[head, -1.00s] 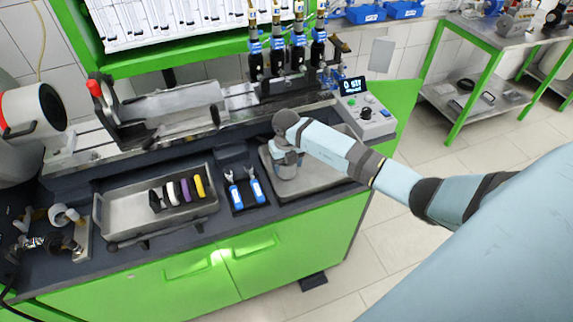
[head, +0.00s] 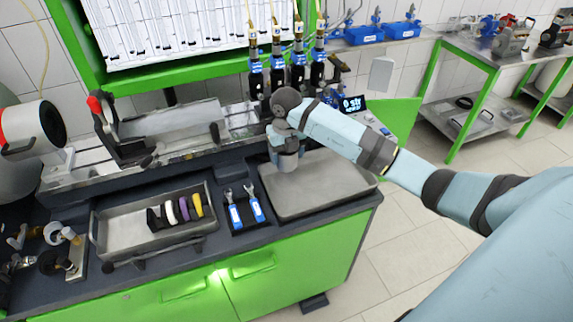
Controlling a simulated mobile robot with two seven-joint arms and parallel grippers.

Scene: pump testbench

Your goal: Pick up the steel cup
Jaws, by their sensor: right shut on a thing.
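The steel cup (head: 288,161) is a small grey metal cup, upright below my right gripper (head: 286,145). My right arm comes in from the right and bends down at the wrist. The right gripper is shut on the cup; its fingers and the cup's upper part are mostly hidden by the wrist. The cup shows over the back left part of a shallow steel tray (head: 335,190) and seems to be held above it. My left gripper is not in view.
Left of the tray lie two blue-handled tools (head: 245,208) on a dark pad. Farther left is a metal tray (head: 130,236) with coloured rings. A control box (head: 368,120) with a display stands behind my arm. The front of the cup's tray is clear.

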